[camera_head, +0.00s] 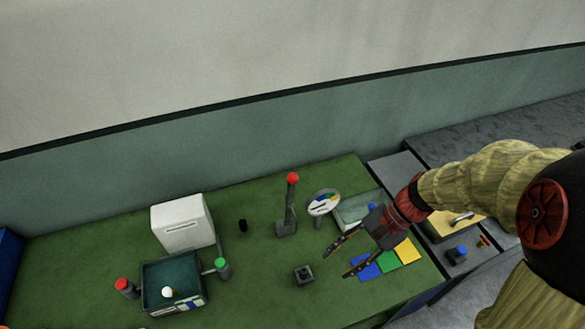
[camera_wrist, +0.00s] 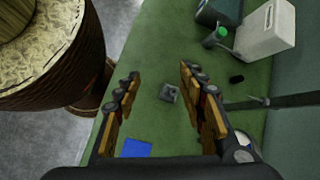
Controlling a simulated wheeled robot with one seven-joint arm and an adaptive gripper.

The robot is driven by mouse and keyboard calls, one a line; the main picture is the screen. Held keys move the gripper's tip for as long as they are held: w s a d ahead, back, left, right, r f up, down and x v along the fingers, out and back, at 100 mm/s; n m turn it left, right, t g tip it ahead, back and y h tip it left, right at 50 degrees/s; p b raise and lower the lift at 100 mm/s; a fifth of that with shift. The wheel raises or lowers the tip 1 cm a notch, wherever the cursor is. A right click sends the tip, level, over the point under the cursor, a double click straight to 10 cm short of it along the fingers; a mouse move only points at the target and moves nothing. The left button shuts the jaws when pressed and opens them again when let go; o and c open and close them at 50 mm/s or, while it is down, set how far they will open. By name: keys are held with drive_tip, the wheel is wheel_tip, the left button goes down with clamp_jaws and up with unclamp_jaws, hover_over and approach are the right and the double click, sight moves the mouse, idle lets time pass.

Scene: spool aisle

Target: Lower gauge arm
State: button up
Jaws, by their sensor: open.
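The likely gauge arm is a dark upright lever (camera_head: 290,208) with a red ball on top, standing on a small base on the green table (camera_head: 100,255). A round dial (camera_head: 323,203) with coloured segments stands just right of it. In the wrist view the dark lever (camera_wrist: 285,102) lies across the right side, its ball not visible; part of the pale dial (camera_wrist: 243,155) shows below it. My gripper (camera_head: 337,263) is open and empty, right of and in front of the lever, apart from it. In the wrist view the open fingers (camera_wrist: 158,74) have nothing between them but table and a small block beyond.
Blue, green (camera_head: 386,261) and yellow cards lie below my gripper. A white box (camera_head: 182,222), a dark bin (camera_head: 150,300) and red- and green-topped posts stand left. A large spool (camera_wrist: 50,50) fills the wrist view's left.

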drive_tip(key=w+a+r+m+t+y+p, duration=0.1)
drive_tip(key=w+a+m+y+p, duration=0.15)
drive_tip(key=w+m+y, duration=0.25)
drive_tip(key=m+t+y, duration=0.5)
drive_tip(key=m+t, duration=0.1)
drive_tip(key=m, duration=0.1)
approach(292, 178)
drive_tip(key=w+a+f, duration=0.1)
drive_tip(key=w+a, duration=0.1)
drive_tip(key=x, duration=0.7)
drive_tip(key=shift+a+f+b, duration=0.1)
drive_tip(key=shift+a+b, duration=0.25)
drive_tip(key=shift+c, duration=0.6)
clamp_jaws()
